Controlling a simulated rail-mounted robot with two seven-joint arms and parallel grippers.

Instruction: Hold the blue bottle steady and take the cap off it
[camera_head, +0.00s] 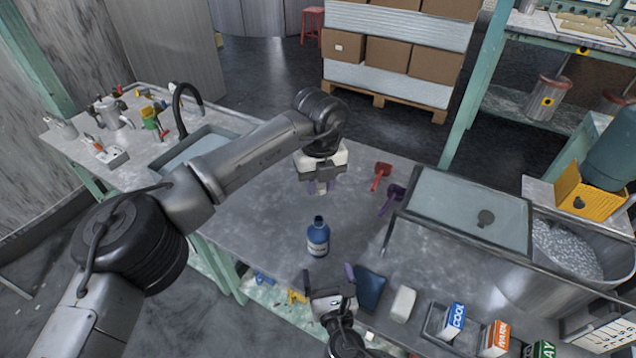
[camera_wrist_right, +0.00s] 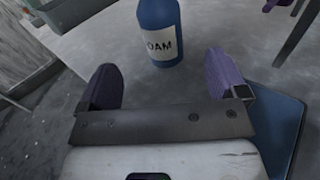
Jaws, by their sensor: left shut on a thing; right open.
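The blue bottle (camera_head: 318,240) stands upright on the grey table, its narrow dark neck bare on top. It also shows in the right wrist view (camera_wrist_right: 160,30), with a white label and its top cut off. My left gripper (camera_head: 321,188) is above and behind the bottle, apart from it. It is shut on a small pale thing, which looks like the cap; the fingers partly hide it. My right gripper (camera_wrist_right: 172,88) is open and empty in front of the bottle, its purple fingers wide apart. It is also at the table's near side in the head view (camera_head: 331,275).
A red tool (camera_head: 380,175) and a purple tool (camera_head: 392,198) lie right of the left gripper. A dark blue flat thing (camera_head: 369,290) and a white block (camera_head: 403,304) are beside the right gripper. A sink (camera_head: 195,148) is at the left. The table around the bottle is clear.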

